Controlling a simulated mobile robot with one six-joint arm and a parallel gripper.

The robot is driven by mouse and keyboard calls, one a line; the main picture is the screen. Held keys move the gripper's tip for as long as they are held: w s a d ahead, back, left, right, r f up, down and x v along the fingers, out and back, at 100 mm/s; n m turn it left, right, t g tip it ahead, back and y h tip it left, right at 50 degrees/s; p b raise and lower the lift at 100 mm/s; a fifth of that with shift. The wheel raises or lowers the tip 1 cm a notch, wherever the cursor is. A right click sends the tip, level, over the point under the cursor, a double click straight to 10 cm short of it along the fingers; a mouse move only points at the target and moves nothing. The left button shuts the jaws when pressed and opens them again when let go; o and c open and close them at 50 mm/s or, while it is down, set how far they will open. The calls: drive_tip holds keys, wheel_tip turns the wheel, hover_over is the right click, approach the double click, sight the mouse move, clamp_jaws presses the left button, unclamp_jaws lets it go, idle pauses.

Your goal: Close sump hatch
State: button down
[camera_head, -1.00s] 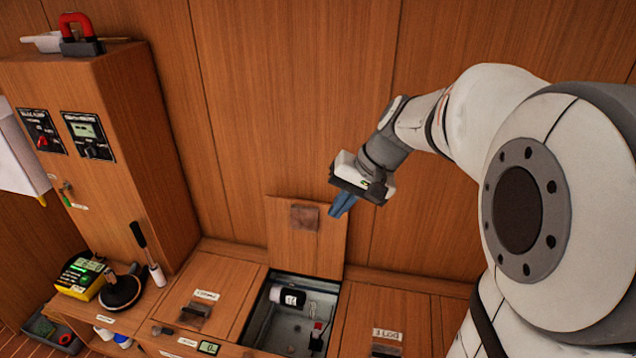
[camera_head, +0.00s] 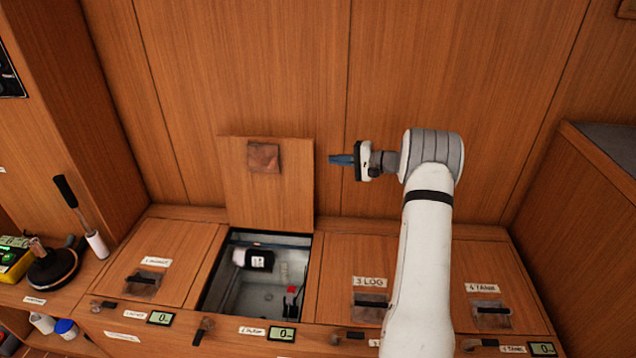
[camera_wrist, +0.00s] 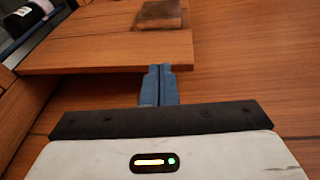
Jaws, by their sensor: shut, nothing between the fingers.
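The sump hatch lid (camera_head: 265,195) stands open, raised upright against the wooden back wall, with a brown pull patch (camera_head: 263,157) near its top. Below it is the open sump (camera_head: 240,295), holding a dark-and-white bottle (camera_head: 253,259) and a small red-and-black item (camera_head: 291,291). My gripper (camera_head: 335,159) is shut and empty, to the right of the lid near its upper edge, with a gap between them in the head view. In the wrist view the blue fingers (camera_wrist: 158,84) are together, close by the edge of the lid (camera_wrist: 110,50). Whether they touch it is unclear.
Shut hatches sit on both sides: one at left (camera_head: 160,265), the log hatch (camera_head: 370,270) and the tank hatch (camera_head: 485,275). A plunger-like tool (camera_head: 60,265) stands on the left shelf. A tall cabinet rises at left and a box (camera_head: 605,165) at right.

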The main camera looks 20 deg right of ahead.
drive_tip(key=w+d+f+m+t+b, duration=0.1)
drive_tip(key=w+d+f+t+b, duration=0.1)
drive_tip(key=d+f, duration=0.3)
drive_tip(key=f+b+x, duration=0.1)
drive_tip(key=x, duration=0.9)
drive_tip(key=shift+s+a+b, duration=0.25)
drive_tip(key=shift+a+b, duration=0.1)
drive_tip(key=shift+a, duration=0.1)
drive_tip(key=shift+s+a, duration=0.1)
drive_tip(key=shift+a, duration=0.05)
